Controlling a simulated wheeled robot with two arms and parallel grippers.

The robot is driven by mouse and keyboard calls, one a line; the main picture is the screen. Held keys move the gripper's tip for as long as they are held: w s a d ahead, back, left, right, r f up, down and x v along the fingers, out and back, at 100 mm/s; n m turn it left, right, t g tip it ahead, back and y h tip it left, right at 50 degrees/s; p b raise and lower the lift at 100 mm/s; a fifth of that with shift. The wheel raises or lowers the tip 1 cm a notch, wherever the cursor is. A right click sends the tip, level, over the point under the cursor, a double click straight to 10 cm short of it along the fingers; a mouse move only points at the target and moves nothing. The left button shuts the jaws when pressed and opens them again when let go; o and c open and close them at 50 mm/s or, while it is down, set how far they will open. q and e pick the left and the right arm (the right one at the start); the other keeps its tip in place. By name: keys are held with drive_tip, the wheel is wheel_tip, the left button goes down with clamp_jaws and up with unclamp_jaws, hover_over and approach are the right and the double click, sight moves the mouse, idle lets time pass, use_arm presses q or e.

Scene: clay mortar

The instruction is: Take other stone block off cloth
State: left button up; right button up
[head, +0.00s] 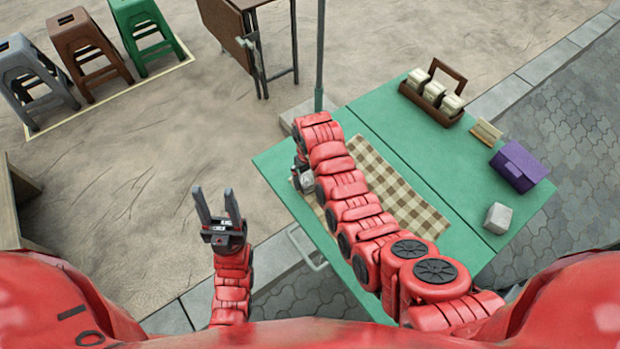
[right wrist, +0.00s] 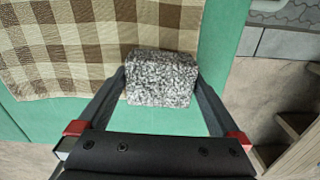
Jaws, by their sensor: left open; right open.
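A speckled grey stone block (right wrist: 162,78) sits at a corner of the brown-and-cream checkered cloth (right wrist: 75,40), over its edge. My right gripper (right wrist: 160,82) is open, with one finger on each side of this block; I cannot tell whether they touch it. In the head view this block (head: 308,182) is partly hidden by my right arm, which covers much of the cloth (head: 395,190). A second stone block (head: 497,218) stands on the bare green table (head: 450,160) at the right, off the cloth. My left gripper (head: 219,207) is open and empty, left of the table.
A purple box (head: 518,165), a small wooden item (head: 487,132) and a brown caddy (head: 432,104) with pale containers stand along the table's right side. A pole (head: 320,60) rises at the far left corner. Stools (head: 88,50) and a folding table (head: 240,20) stand beyond.

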drive_tip(key=c, duration=1.5)
drive_tip(key=shift+r, duration=0.1)
